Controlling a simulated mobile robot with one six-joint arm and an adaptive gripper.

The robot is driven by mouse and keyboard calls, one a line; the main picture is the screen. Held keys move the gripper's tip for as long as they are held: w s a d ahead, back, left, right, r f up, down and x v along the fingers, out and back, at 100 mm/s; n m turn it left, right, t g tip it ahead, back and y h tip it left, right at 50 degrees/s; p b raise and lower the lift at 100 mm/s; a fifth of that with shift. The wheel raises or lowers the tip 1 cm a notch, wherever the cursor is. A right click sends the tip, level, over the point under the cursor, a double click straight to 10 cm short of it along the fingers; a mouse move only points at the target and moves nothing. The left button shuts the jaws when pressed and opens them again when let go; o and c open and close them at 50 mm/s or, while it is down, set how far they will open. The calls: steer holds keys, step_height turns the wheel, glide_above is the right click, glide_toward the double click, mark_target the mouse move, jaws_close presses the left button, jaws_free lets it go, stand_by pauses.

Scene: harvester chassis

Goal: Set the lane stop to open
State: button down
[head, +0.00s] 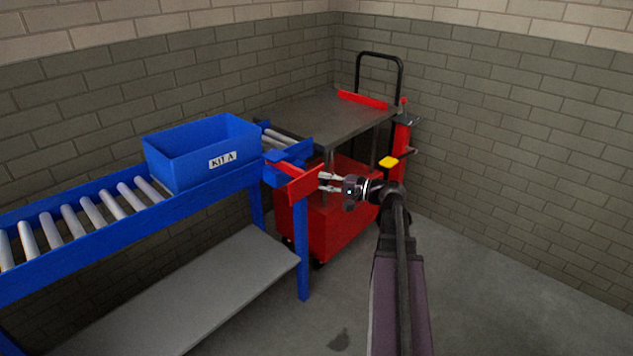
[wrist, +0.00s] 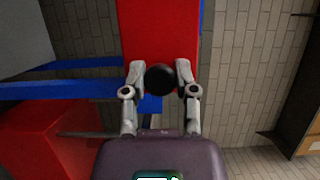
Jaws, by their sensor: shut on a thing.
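The lane stop is a red plate (head: 301,185) at the right end of the blue roller conveyor. It lies across the outer edge of the conveyor's end, beside a blue bracket. In the wrist view the red plate (wrist: 160,28) fills the top middle, with a round black knob (wrist: 160,80) on it. My gripper (head: 324,183) reaches in from the right. Its two fingers stand on either side of the knob, shut on it. In the head view the knob is hidden at the fingertips.
A blue bin (head: 190,165) labelled KIT A stands on the conveyor rollers, left of the stop. A red cart (head: 330,225) with a grey top (head: 325,115) stands behind the conveyor's end. Open floor (head: 490,290) lies at the right.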

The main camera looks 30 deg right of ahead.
steer(key=shift+c, duration=2.3)
jaws_free()
steer(key=shift+w+d, duration=0.1)
steer(key=shift+w, duration=0.1)
steer(key=shift+o, duration=0.3)
steer(key=v, duration=1.1)
steer(key=shift+s+d, duration=0.2)
steer(key=shift+s, duration=0.15)
